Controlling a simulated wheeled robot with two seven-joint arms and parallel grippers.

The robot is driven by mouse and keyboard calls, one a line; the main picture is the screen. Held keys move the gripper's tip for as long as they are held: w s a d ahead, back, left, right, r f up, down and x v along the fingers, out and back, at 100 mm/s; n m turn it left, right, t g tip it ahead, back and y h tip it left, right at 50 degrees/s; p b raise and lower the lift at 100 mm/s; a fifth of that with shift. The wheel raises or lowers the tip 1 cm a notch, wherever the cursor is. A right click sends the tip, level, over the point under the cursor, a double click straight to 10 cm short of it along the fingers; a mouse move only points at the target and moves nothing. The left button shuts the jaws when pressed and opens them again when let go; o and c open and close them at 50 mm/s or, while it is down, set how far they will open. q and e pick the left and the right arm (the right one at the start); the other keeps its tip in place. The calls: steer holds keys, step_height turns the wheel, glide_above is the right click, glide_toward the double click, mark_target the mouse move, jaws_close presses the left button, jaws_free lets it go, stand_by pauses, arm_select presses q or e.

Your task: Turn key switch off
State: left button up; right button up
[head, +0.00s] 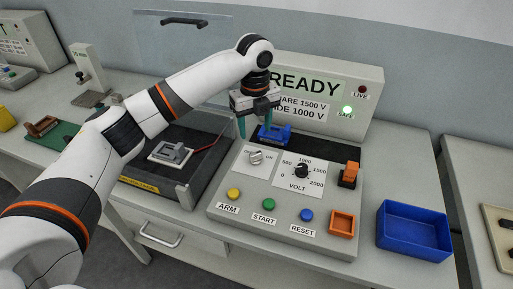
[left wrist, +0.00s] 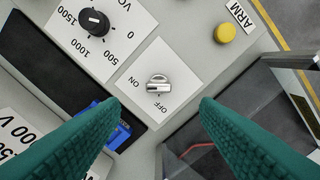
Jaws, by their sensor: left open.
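The key switch (head: 256,157) is a small silver knob on a white plate marked OFF and ON, at the left of the grey console. In the left wrist view the key switch (left wrist: 158,86) lies between and beyond my fingertips, with ON to its left and OFF just below it. Its grip bar lies roughly level across that picture; I cannot tell for sure which label it points to. My left gripper (head: 255,126) hangs above and behind the switch, open, its green fingers (left wrist: 160,106) spread wide and touching nothing. My right gripper is not in view.
A black volt dial (head: 302,171) stands right of the switch. A yellow ARM button (head: 233,194) sits in front. A blue connector (head: 275,133) lies behind it. The green SAFE lamp (head: 347,110) glows. A blue bin (head: 414,229) stands right.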

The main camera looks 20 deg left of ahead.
mark_target(256, 152)
arm_select(q)
step_height(256, 152, down, 4)
steer(key=shift+r, duration=0.1)
step_height(256, 152, down, 5)
steer(key=shift+w+r+p, duration=0.1)
steer(key=shift+p, duration=0.4)
steer(key=shift+f, duration=0.2)
steer(key=shift+c, duration=0.9)
steer(key=c, duration=0.8)
steer(key=shift+r+n+p, duration=0.15)
steer(key=shift+n+p, duration=0.45)
steer(key=shift+p, duration=0.45)
steer(key=n+p, duration=0.6)
steer(key=p, duration=0.1)
steer(key=shift+n+p, duration=0.4)
steer(key=n+p, duration=0.4)
steer(key=n, duration=0.1)
steer(key=shift+w+n+p, duration=0.1)
steer(key=shift+n+p, duration=1.25)
steer(key=shift+n, duration=1.05)
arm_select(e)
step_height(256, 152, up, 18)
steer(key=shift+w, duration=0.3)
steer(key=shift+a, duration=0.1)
